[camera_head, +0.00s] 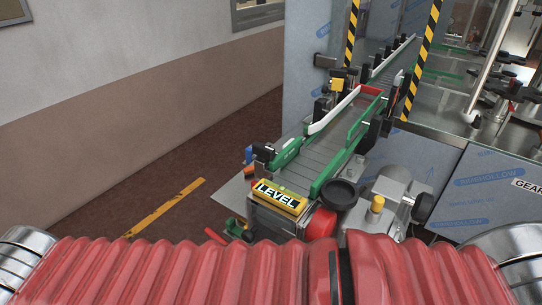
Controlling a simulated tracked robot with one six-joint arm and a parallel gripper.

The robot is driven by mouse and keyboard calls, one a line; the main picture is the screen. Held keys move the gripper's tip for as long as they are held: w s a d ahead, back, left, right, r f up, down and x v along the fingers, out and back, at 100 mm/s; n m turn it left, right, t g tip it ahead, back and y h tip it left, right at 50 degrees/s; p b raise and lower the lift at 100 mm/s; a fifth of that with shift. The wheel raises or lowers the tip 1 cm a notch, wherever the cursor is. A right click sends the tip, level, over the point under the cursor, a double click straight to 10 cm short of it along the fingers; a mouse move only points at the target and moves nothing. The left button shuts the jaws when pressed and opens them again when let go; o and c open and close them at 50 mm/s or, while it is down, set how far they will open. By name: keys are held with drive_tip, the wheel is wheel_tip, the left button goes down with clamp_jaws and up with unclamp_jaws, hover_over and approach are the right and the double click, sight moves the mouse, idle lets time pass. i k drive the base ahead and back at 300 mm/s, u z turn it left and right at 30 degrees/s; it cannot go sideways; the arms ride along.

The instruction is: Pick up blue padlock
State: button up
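I cannot clearly make out a blue padlock. A small blue object (248,155) shows at the left side of the conveyor (324,149), beside a black part. It is too small to tell whether it is the padlock. My gripper is not in view, so its state and its place relative to the blue object cannot be seen.
A yellow LEVEL sign (279,197) is at the conveyor's near end. A red round part (321,224) and a grey motor housing (395,190) stand beside it. Film-wrapped panels (487,195) stand at right. Brown floor (110,190) lies open at left, with a yellow strip (165,207).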

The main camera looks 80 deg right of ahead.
sight(252, 158)
drive_tip(key=z, duration=0.9)
drive_tip(key=i, duration=2.2)
drive_tip(key=z, duration=1.5)
